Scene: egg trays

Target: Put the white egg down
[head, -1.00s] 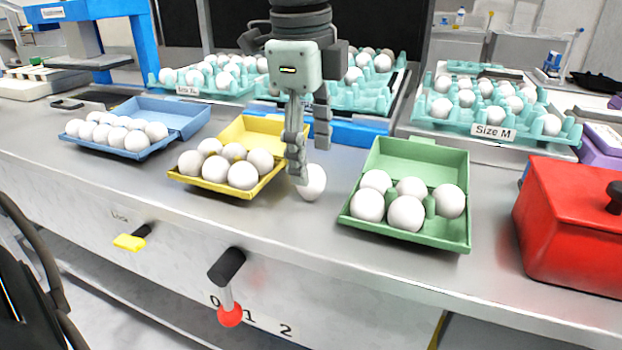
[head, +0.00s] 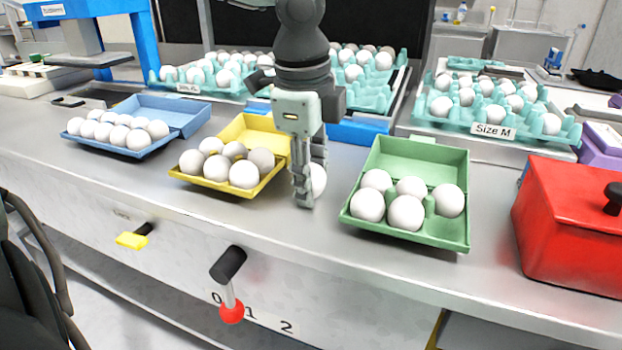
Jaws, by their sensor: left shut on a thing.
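The white egg (head: 319,180) is between the yellow carton (head: 230,187) and the green carton (head: 443,232), at the steel counter. My left gripper (head: 304,188) points down and is shut on the egg. Its fingers hide the egg's left part. The egg is at or just above the counter surface; I cannot tell if it touches. My right gripper is not in view.
Both nearby cartons are open and hold several eggs. A blue carton (head: 150,150) with eggs stands at left, a red box (head: 565,240) at right. Teal trays of eggs (head: 430,122) stand behind. Bare counter (head: 290,225) lies in front of the egg.

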